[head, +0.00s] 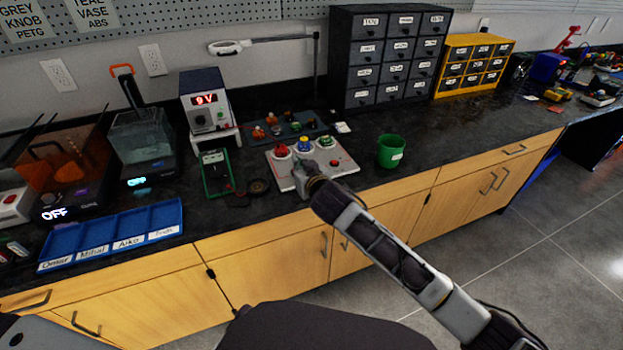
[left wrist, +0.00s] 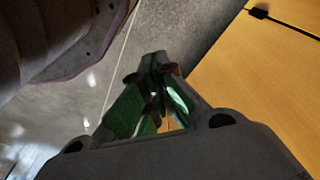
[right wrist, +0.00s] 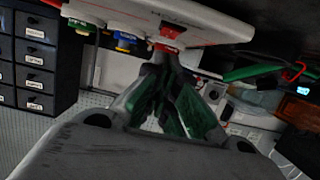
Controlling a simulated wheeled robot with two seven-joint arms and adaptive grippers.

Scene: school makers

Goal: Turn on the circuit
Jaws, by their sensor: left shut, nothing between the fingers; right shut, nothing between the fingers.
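A white circuit panel (head: 346,170) lies on the black bench with a red dome (head: 281,151), a blue dome (head: 304,145) and a green dome (head: 326,141) along its far side. A small red part (head: 334,163) sits at its right. My right gripper (head: 307,170) is shut and empty, low over the panel's front middle; contact is unclear. In the right wrist view the panel (right wrist: 215,25) crosses the top, a red part (right wrist: 172,28) just beyond the fingertips (right wrist: 165,60). My left gripper (left wrist: 157,70) is shut and empty, away from the panel, over floor and cabinet front.
A power supply (head: 208,105) reading 9V, a green multimeter (head: 215,172) and a blue labelled tray (head: 110,236) stand left. A dark board with small parts (head: 285,128) lies behind the panel.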

